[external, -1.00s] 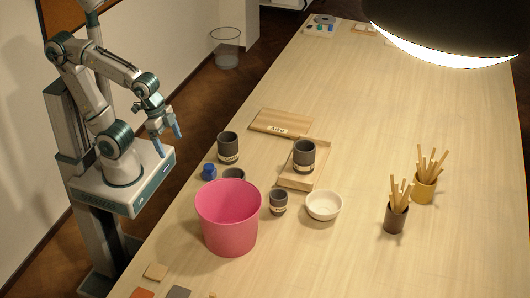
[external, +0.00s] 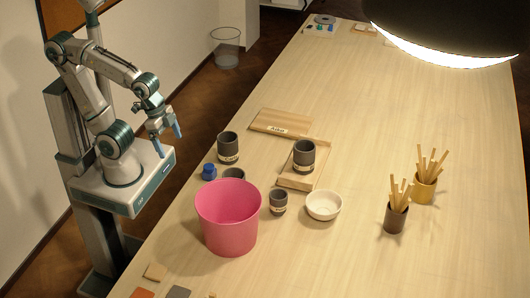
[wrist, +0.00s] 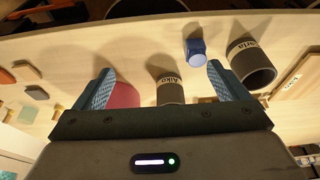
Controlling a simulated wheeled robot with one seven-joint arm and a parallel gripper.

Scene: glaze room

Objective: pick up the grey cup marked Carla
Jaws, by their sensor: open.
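The grey cup marked Carla (wrist: 252,62) lies toward the right of the wrist view, beside a blue jar. In the external view I take it to be the dark grey cup (external: 228,147) behind the blue jar, standing on the table; its label is too small to read there. My gripper (external: 168,143) is open and empty, above my base and short of the table edge, left of the cup. In the wrist view its fingers (wrist: 159,69) are spread wide, with the Carla cup outside them to the right.
A similar cup marked Aiko (wrist: 170,88) stands behind the pink bucket (external: 228,218). The blue jar (external: 209,172) stands close to the Carla cup. Another grey cup (external: 304,154) stands on a wooden tray, and a smaller one (external: 278,202) near a white bowl (external: 323,206). A labelled board (external: 281,122) lies behind.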

